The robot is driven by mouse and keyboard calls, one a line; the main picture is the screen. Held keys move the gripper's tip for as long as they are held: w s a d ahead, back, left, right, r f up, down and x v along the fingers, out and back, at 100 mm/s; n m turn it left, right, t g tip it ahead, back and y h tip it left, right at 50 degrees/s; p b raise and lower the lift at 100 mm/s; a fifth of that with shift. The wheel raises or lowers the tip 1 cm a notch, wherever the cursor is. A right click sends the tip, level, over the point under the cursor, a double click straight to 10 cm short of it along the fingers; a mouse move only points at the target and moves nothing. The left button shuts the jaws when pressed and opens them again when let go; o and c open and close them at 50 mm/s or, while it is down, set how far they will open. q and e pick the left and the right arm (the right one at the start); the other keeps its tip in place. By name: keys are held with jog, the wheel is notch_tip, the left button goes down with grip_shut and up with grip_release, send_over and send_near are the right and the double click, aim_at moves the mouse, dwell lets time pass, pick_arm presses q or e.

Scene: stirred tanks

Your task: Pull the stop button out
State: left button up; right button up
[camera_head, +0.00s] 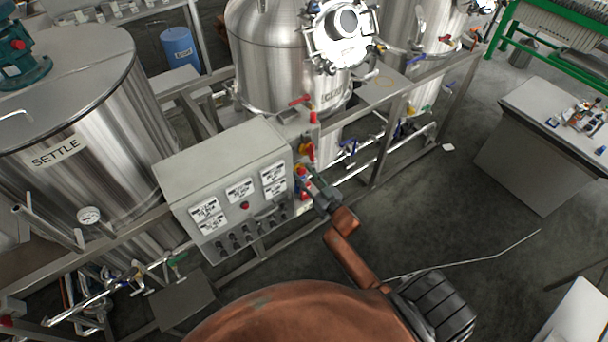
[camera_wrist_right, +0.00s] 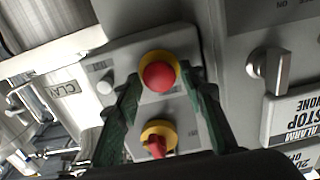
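The stop button (camera_wrist_right: 159,77) is a red mushroom head in a yellow collar on a grey panel, at the centre top of the right wrist view. In the head view it shows small and partly covered at the right side of the control box (camera_head: 222,160). My right gripper (camera_wrist_right: 162,80) has its green fingers on either side of the button, tips close to the yellow collar. The fingers look spread, with no clear contact on the red head. In the head view this gripper (camera_head: 307,184) is at the box's right side. My left gripper is not in view.
A red rotary switch (camera_wrist_right: 156,146) on a yellow plate sits below the button, between the fingers. A steel SETTLE tank (camera_head: 75,110) stands left of the box; pipes and valves run behind.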

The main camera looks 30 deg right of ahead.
grip_shut()
dwell(0.3)
jog(key=shift+s, duration=0.1)
jog(key=shift+s+p, duration=0.4)
jog(key=shift+p, duration=0.05)
jog(key=shift+f, duration=0.1)
jog(key=shift+c, duration=0.6)
grip_release()
jog(key=o, duration=0.3)
jog(key=shift+s, duration=0.15)
jog(key=shift+o, duration=0.5)
